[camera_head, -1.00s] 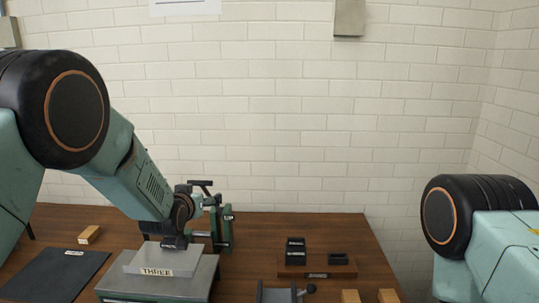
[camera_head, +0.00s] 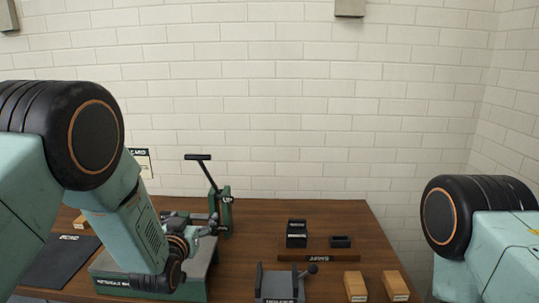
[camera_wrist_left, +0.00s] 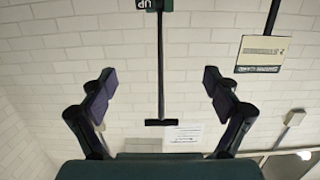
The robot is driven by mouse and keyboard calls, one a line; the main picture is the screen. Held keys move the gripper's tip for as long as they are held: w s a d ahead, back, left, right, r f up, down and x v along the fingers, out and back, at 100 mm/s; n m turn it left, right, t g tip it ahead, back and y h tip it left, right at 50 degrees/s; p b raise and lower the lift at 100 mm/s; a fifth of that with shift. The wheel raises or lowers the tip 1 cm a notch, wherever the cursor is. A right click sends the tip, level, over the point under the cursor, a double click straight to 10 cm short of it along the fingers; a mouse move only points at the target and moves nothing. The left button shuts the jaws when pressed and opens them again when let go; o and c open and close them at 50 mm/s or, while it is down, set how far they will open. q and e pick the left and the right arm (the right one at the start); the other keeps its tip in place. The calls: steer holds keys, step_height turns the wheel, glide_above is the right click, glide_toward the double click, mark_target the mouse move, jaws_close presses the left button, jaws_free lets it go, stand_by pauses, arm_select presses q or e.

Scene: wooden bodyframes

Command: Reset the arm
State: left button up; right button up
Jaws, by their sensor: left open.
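My left arm comes in from the left and bends down over a grey-topped green stand (camera_head: 115,265). My left gripper (camera_head: 207,228) is above the stand's right side, close in the picture to the green lever press (camera_head: 225,212). In the left wrist view the gripper (camera_wrist_left: 160,88) has its two dark-padded fingers wide apart with nothing between them. The press's black T-handle (camera_wrist_left: 160,122) seems to show beyond them, upside down. Part of the stand's top is hidden behind my forearm. Only an upper part of my right arm shows at the right; its gripper is out of view.
A dark mat (camera_head: 62,262) and a wooden block (camera_head: 80,222) lie at the left. A brown rack (camera_head: 318,255) with black blocks stands centre right. A grey holder (camera_head: 280,285) and two wooden blocks (camera_head: 355,286) (camera_head: 395,286) are at the front. Table between press and rack is clear.

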arm_select(q)
steer(key=shift+t, duration=0.9)
steer(key=f+b, duration=0.2)
steer(key=s+f+b, duration=0.1)
steer(key=f+b, duration=0.1)
steer(key=shift+s+f+b, duration=0.15)
steer(key=shift+b, duration=0.15)
